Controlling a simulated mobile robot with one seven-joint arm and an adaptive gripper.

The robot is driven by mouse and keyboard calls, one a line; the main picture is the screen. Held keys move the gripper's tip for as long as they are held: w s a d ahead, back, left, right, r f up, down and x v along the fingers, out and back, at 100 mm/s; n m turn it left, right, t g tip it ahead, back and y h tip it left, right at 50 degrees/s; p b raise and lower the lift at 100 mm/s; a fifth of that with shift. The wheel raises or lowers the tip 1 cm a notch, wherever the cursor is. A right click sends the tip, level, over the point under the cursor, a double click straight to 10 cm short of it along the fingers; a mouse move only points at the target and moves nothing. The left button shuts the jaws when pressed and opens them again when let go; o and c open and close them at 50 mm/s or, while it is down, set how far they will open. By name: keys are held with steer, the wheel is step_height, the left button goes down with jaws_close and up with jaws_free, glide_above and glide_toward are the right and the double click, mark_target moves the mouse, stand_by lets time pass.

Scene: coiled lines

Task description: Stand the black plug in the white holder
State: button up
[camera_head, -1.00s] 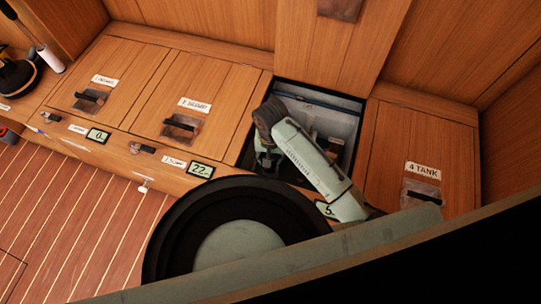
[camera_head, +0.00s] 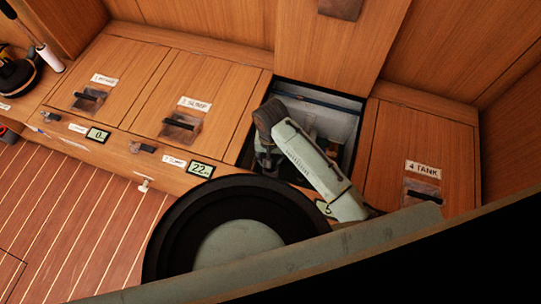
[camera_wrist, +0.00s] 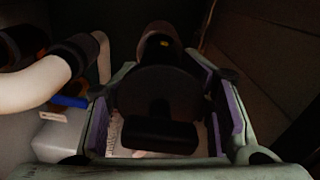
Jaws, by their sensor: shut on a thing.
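My gripper (camera_wrist: 162,118) is in the dim wrist view, with a purple-lined finger on each side of a black plug (camera_wrist: 158,88). The plug has a round dark body with a small yellow mark near its top and a black cylindrical part at the lower end. In the head view my gripper (camera_head: 267,160) is at the left side of the open locker, and my arm hides much of the opening. A white block-like thing (camera_wrist: 58,138) lies at lower left in the wrist view; I cannot tell whether it is the white holder.
A thick white hose (camera_wrist: 40,88) with dark couplings curves close by on the left. The open locker (camera_head: 345,105) has pale walls close around my arm. Closed wooden lids (camera_head: 215,85) lie to the left, and the tank lid (camera_head: 400,150) is to the right.

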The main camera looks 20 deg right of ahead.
steer(key=shift+f+b, duration=1.15)
steer(key=shift+f, duration=0.7)
steer(key=shift+f+b, duration=0.7)
steer(key=shift+f, duration=0.2)
steer(key=shift+r+p, duration=0.35)
steer(key=shift+p, duration=0.35)
steer(key=shift+s+a+r+p, duration=0.1)
steer(key=shift+a+r+p, duration=0.05)
steer(key=shift+a+p, duration=0.3)
steer(key=shift+a, duration=0.1)
stand_by(0.6)
steer(key=shift+o, duration=0.2)
steer(key=shift+r+p, duration=0.4)
steer(key=shift+p, duration=0.2)
steer(key=shift+d+r+p, duration=0.1)
steer(key=shift+d+p, duration=0.35)
steer(key=shift+c, duration=0.2)
stand_by(0.5)
steer(key=shift+d+f, duration=0.15)
steer(key=shift+f, duration=0.2)
stand_by(0.4)
